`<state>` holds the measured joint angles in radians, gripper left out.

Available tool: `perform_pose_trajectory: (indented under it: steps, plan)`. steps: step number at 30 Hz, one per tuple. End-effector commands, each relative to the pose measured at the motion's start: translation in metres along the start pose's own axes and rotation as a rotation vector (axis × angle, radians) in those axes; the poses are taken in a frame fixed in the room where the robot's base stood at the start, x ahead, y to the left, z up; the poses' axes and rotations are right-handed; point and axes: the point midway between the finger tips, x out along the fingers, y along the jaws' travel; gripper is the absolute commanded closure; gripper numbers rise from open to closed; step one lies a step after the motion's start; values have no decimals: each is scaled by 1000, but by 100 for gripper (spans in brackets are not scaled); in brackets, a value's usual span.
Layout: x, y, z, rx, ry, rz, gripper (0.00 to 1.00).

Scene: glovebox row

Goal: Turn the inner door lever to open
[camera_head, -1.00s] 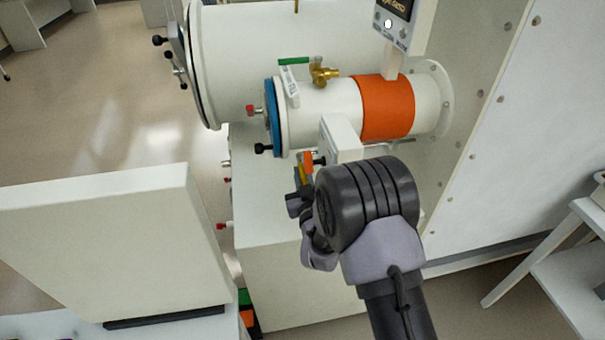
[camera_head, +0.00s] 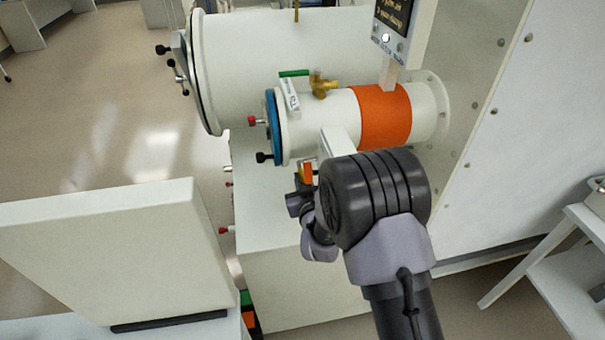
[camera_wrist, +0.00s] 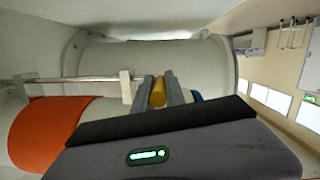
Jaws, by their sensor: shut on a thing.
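The lever's amber, rounded grip (camera_wrist: 158,93) sits between the two grey fingers of my gripper (camera_wrist: 159,90) in the wrist view; the fingers are shut on it. In the head view the lever shows as a small orange piece (camera_head: 308,172) beside my gripper (camera_head: 301,180), below a white block (camera_head: 337,142) on the small antechamber. My wrist hides part of this block and most of the fingers. The small antechamber (camera_head: 320,128) is a white cylinder with an orange band (camera_head: 384,117) and a blue-rimmed door (camera_head: 272,127) at its left end.
A larger white cylinder (camera_head: 260,60) lies behind the small one. A brass valve with a green handle (camera_head: 293,73) stands on top, near a display panel (camera_head: 393,22). A white panel (camera_head: 110,250) stands at the left, a white table (camera_head: 550,260) at the right.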

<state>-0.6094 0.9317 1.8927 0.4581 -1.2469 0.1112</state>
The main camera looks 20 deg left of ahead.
Motion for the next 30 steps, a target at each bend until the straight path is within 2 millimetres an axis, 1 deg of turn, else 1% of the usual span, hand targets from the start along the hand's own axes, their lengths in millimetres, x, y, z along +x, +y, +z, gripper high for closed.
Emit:
perform_pose_trajectory:
  steps: [1, 4, 11, 12, 14, 15, 25, 28, 30]
  plan:
    - [-1, 2, -11, -1, -20, -5, 100]
    - [-1, 1, -9, -5, -55, -13, 100]
    - [0, 0, -7, -6, -57, -14, 100]
    - [0, 0, -7, -6, -57, -14, 83]
    - [0, 1, -6, -6, -57, -14, 71]
    - [-1, 1, -6, -6, -57, -14, 63]
    - [-3, 1, -6, -5, -59, -14, 63]
    - [-14, 1, -7, -6, -59, -14, 63]
    - [-30, 1, -8, -5, -60, -14, 63]
